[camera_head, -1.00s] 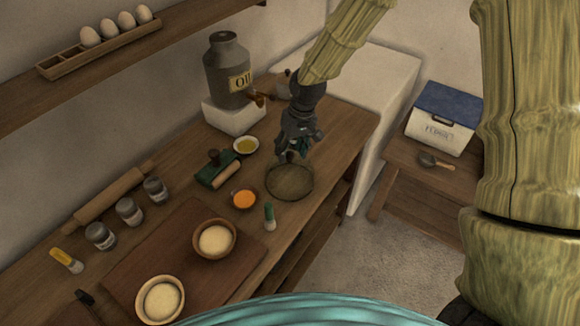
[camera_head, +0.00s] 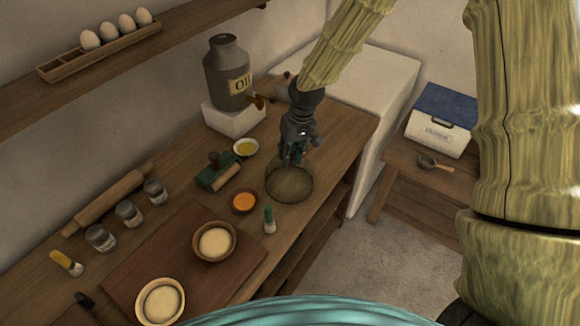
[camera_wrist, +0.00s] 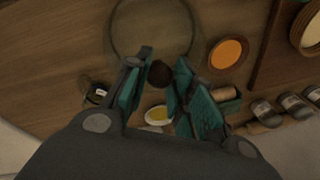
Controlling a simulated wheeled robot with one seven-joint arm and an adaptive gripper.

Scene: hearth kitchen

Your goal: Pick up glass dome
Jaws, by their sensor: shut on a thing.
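The glass dome (camera_head: 290,187) is a see-through round cover near the right edge of the wooden counter. In the wrist view its round rim (camera_wrist: 113,35) shows as a faint circle, with its dark knob (camera_wrist: 160,73) between the fingers. My gripper (camera_head: 293,161) is above the dome with its green fingers pointing down. In the wrist view my gripper (camera_wrist: 160,80) is shut on the knob. I cannot tell whether the dome's rim touches the counter.
An orange bowl (camera_head: 243,202), a yellow bowl (camera_head: 246,148), a green block with a wooden roller (camera_head: 217,172) and a green-topped brush (camera_head: 269,220) stand near the dome. An oil can (camera_head: 228,75) stands behind. Dough bowls sit on a board (camera_head: 180,250) at the front.

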